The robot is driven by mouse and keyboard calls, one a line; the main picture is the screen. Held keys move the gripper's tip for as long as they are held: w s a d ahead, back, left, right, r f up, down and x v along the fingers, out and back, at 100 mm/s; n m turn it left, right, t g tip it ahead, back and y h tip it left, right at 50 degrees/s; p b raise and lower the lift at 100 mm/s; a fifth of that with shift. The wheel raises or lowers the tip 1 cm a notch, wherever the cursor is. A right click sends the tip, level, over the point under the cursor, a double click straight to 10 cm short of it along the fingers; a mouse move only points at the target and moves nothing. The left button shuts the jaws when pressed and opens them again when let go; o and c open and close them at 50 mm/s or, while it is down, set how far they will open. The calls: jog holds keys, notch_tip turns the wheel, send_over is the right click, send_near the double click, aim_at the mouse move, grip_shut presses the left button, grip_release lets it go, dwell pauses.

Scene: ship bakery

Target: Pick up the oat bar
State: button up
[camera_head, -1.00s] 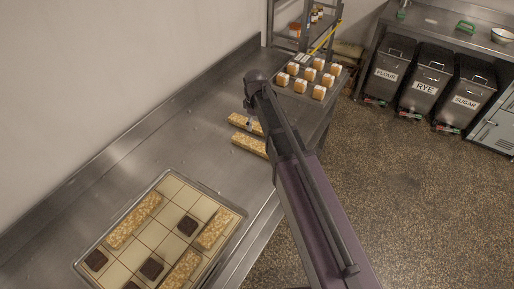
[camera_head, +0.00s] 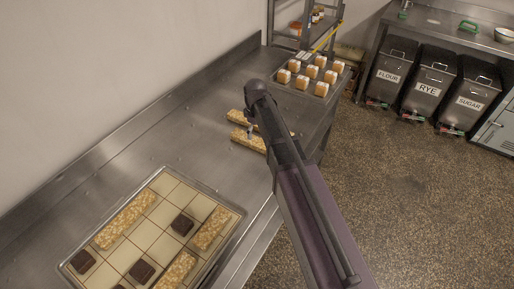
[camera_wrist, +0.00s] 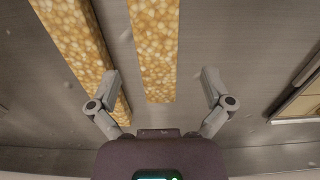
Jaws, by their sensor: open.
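Two golden oat bars lie side by side on the steel counter in the head view: a farther one (camera_head: 236,116) and a nearer one (camera_head: 246,140), partly hidden by my arm. My gripper (camera_head: 251,128) is over them. In the wrist view, my gripper (camera_wrist: 162,82) is open and empty. One oat bar (camera_wrist: 155,50) reaches in between the two fingers, with its near end in the gap. The other oat bar (camera_wrist: 72,35) runs at an angle on the left, and the left finger overlaps it in the picture. I cannot tell whether that finger touches it.
A gridded tray (camera_head: 226,256) at the lower left holds more oat bars and dark squares. A tray of small orange-and-white cakes (camera_head: 314,74) stands at the counter's far end beside a metal rack (camera_head: 271,20).

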aim_at(256, 141)
jog(key=shift+f+b, duration=0.3)
jog(key=shift+f, duration=0.25)
jog(key=shift+w+f+b, duration=0.15)
jog(key=shift+f+b, duration=2.45)
jog(key=c, duration=1.2)
